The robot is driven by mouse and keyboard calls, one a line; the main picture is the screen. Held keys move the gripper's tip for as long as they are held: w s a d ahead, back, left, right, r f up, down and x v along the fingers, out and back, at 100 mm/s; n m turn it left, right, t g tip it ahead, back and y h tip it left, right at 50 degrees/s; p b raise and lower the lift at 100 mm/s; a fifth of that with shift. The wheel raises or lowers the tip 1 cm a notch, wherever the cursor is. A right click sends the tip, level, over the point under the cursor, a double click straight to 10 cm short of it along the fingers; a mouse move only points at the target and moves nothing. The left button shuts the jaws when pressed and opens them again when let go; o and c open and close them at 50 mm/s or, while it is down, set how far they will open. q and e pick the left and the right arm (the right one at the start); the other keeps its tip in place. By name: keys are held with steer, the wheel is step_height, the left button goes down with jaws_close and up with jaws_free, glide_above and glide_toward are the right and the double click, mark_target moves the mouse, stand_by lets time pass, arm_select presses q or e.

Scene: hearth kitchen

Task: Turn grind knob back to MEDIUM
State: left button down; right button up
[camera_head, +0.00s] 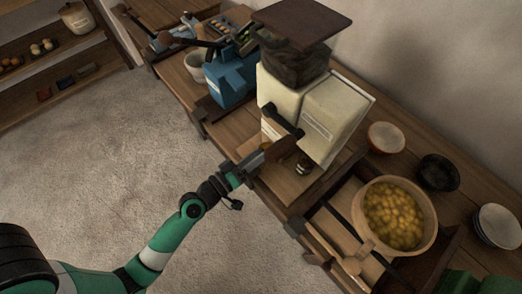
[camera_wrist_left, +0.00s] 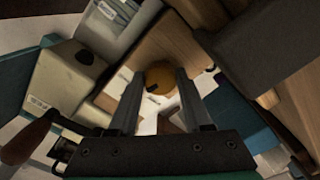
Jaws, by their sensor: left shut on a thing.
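The grinder (camera_head: 327,112) is a cream box with a dark hopper and a flat brown lid, standing on the wooden counter. In the left wrist view the round amber-brass grind knob (camera_wrist_left: 165,72) sits between my fingertips, with a small dark mark on its face at lower left. The knob also shows as a small brass spot at the grinder's front in the head view (camera_head: 265,146). My left gripper (camera_head: 256,159) reaches in from the lower left and is shut on the knob. The setting labels cannot be read. My right gripper is in neither view.
A blue machine (camera_head: 231,75) and a white cup (camera_head: 195,66) stand left of the grinder. Right of it are a wooden bowl of yellow pieces (camera_head: 400,214), an orange-rimmed bowl (camera_head: 386,137) and a black bowl (camera_head: 439,172). The floor in front is clear.

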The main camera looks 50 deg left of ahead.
arm_select(q)
steer(key=shift+n, duration=1)
steer(key=shift+c, duration=1.7)
jaws_free()
steer(key=s+b, duration=0.4)
steer(key=s, duration=0.7)
steer(key=shift+s, duration=0.35)
